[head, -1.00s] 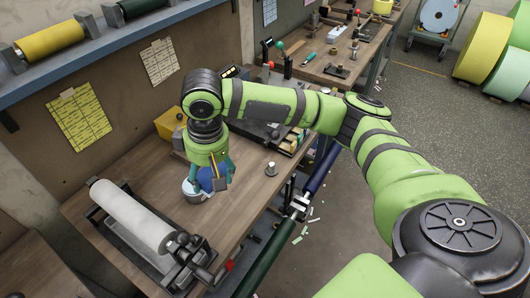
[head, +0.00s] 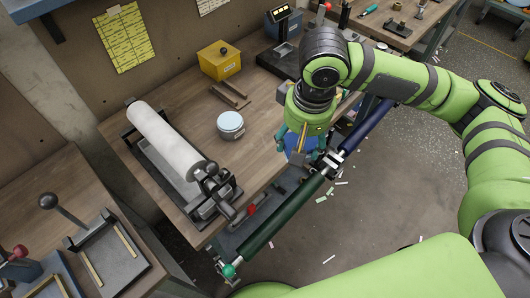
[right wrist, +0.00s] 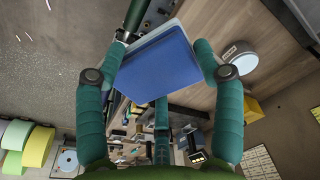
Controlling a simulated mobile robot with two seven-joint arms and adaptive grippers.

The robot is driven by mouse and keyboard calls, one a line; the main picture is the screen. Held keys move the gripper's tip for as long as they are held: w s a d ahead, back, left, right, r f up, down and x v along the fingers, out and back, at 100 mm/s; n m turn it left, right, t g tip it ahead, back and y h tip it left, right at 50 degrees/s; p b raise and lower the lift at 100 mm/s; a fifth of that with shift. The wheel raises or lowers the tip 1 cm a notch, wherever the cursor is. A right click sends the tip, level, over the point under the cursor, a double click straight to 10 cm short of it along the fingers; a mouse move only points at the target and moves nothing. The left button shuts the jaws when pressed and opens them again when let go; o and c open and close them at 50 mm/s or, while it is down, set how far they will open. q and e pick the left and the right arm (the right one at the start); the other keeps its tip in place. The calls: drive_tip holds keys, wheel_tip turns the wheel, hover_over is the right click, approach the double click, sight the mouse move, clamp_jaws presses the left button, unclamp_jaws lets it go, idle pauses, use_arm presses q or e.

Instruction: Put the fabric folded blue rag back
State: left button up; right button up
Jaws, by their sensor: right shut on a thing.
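The folded blue rag (right wrist: 158,66) is a flat blue square with a paler layer at its edge. In the right wrist view it sits between the two green fingers of my right gripper (right wrist: 160,62), which is shut on it. In the head view the right gripper (head: 300,158) points down near the front right edge of the wooden table (head: 185,95), and a bit of the blue rag (head: 297,143) shows among its fingers. The rag is held up, apart from the tabletop as far as I can see. My left gripper is not in view.
A round light-blue-lidded tin (head: 230,124) stands mid-table, with a yellow box (head: 219,60) behind it. A white roll in a stand (head: 165,142) lies to the left. Dark green (head: 270,222) and blue (head: 367,124) rollers run along the table's front. Paper scraps litter the floor.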

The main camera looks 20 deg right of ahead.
drive_tip(key=shift+w+a, duration=0.2)
drive_tip(key=shift+w, duration=0.15)
drive_tip(key=w+a+f+n+p, duration=0.25)
drive_tip(key=w+a+p, duration=0.2)
drive_tip(key=w, duration=0.25)
drive_tip(key=n+p, duration=0.3)
drive_tip(key=p, duration=0.1)
hover_over(260, 157)
wheel_tip(260, 157, down, 6)
drive_tip(key=shift+g, duration=0.3)
wheel_tip(260, 157, down, 8)
drive_tip(key=b, duration=0.8)
drive_tip(key=shift+s+r, duration=0.1)
drive_tip(key=shift+r, duration=0.15)
drive_tip(key=shift+f, duration=0.55)
drive_tip(key=o, duration=1.2)
